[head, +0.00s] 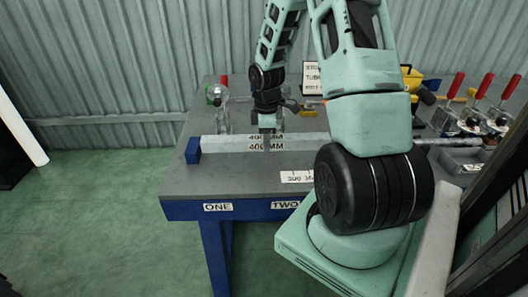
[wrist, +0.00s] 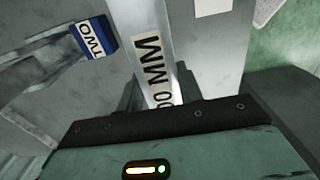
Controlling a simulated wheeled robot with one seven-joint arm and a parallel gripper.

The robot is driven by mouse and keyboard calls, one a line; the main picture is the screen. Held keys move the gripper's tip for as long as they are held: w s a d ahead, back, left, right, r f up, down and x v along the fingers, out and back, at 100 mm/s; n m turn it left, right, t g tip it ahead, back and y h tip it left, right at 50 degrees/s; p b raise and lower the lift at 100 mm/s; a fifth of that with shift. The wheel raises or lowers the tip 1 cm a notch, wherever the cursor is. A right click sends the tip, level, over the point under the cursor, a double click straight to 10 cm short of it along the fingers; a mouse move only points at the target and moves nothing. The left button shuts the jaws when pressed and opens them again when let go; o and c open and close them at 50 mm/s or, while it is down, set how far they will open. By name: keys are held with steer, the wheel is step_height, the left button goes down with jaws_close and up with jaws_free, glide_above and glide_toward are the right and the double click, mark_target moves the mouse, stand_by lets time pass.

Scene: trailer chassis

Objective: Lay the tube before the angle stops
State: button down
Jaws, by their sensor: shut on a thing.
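A long pale square tube (head: 225,144) lies level across the table in the head view, with "400 MM" showing in two rows near its middle. My gripper (head: 267,127) points down and is shut on the tube. In the wrist view the tube (wrist: 148,40) runs between the two dark fingers of my gripper (wrist: 158,97), which partly cover its label. A blue block (head: 192,150), perhaps an angle stop, stands near the tube's left end. The wrist view shows a blue piece (wrist: 95,38) marked "TWO".
The grey table (head: 230,182) has blue edges marked "ONE" and "TWO". A clear round-topped object (head: 217,95) stands behind the tube. Red-handled clamps (head: 470,105) and a grey rod (head: 445,142) are at the right. The table's front left is clear.

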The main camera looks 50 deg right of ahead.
mark_target(266, 160)
steer(key=shift+f, duration=2.4)
steer(key=shift+f, duration=0.1)
steer(key=c, duration=0.9)
jaws_free()
